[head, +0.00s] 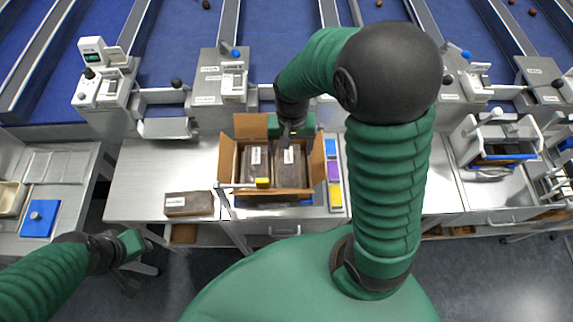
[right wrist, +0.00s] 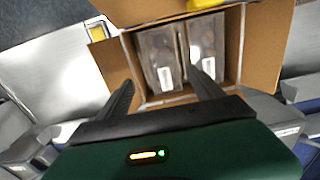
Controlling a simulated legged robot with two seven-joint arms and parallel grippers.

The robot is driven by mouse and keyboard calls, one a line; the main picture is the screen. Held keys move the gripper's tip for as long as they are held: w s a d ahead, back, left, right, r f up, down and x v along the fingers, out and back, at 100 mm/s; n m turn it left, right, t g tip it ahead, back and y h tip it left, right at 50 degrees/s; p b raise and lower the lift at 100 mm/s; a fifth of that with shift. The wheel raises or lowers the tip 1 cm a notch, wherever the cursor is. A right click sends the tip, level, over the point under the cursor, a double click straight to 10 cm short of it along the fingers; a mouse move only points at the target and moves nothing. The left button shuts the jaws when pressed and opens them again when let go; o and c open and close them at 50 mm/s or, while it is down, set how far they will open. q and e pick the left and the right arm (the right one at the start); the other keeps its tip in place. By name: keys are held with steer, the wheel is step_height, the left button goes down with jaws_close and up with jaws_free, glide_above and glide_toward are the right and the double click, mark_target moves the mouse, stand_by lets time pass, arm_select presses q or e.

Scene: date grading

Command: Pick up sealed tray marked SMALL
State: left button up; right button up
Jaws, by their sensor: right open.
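A sealed brown tray (head: 188,204) with a white label lies flat on the steel bench, left of an open cardboard box (head: 226,162). Two similar trays sit side by side in the box: a left one (head: 256,163) and a right one (head: 291,167). All the labels are too small to read. My right gripper (head: 288,139) is over the far edge of the box, open and empty. In the right wrist view its fingers (right wrist: 161,79) are spread, pointing toward the two boxed trays. My left gripper (head: 138,279) is in front of the bench at lower left, apparently open and empty.
A yellow item (head: 263,183) is at the box's near edge. Blue, purple and yellow blocks stand in a strip (head: 334,170) right of the box. The cardboard flaps stand open around it. Bare bench lies around the left tray. Grading lanes (head: 280,40) run behind.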

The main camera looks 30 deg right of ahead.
glide_above(289, 165)
steer(key=d, duration=0.1)
step_height(289, 165, down, 5)
steer(key=shift+s+f, duration=0.1)
steer(key=shift+f, duration=0.05)
steer(key=f, duration=0.2)
steer(key=a+f+p, duration=0.1)
steer(key=f, duration=0.1)
steer(key=shift+w+a, duration=0.1)
steer(key=shift+w, duration=0.1)
steer(key=shift+s+a+f, duration=0.15)
steer(key=shift+f, duration=0.25)
steer(key=shift+d+f, duration=0.15)
steer(key=shift+d, duration=0.2)
steer(key=c, duration=1)
steer(key=shift+c, duration=1.3)
steer(key=shift+a, duration=0.15)
